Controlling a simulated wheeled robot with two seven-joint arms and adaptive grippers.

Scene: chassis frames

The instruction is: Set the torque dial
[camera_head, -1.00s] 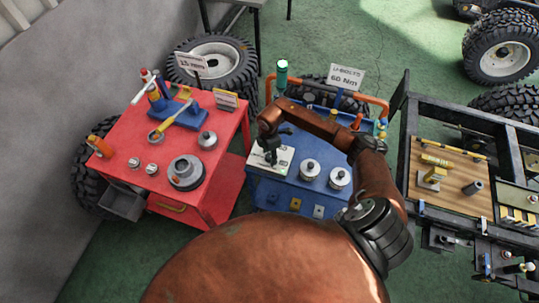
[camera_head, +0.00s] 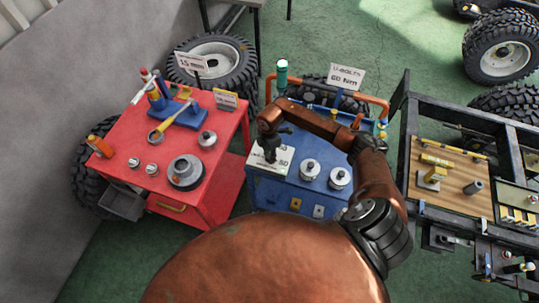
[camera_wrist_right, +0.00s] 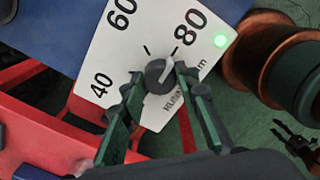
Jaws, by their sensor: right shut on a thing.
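The torque dial (camera_wrist_right: 158,76) is a round dark knob with a pale pointer, on a white plate (camera_wrist_right: 112,55) marked 40, 60 and 80 in the right wrist view. Its pointer is directed close to the tick by 80. My right gripper (camera_wrist_right: 165,82) is shut on the dial, a finger on each side. In the head view my right gripper (camera_head: 270,155) points down at the white plate (camera_head: 283,158) on the blue cart (camera_head: 266,192). A sign (camera_head: 346,77) behind the cart reads "U-BOLTS 60 Nm". My left gripper is out of view.
A green light (camera_wrist_right: 220,40) glows beside the 80. Two metal cylinders (camera_head: 325,175) stand right of the plate. A red cart (camera_head: 125,130) with tools is at left; a chassis frame (camera_head: 400,150) is at right.

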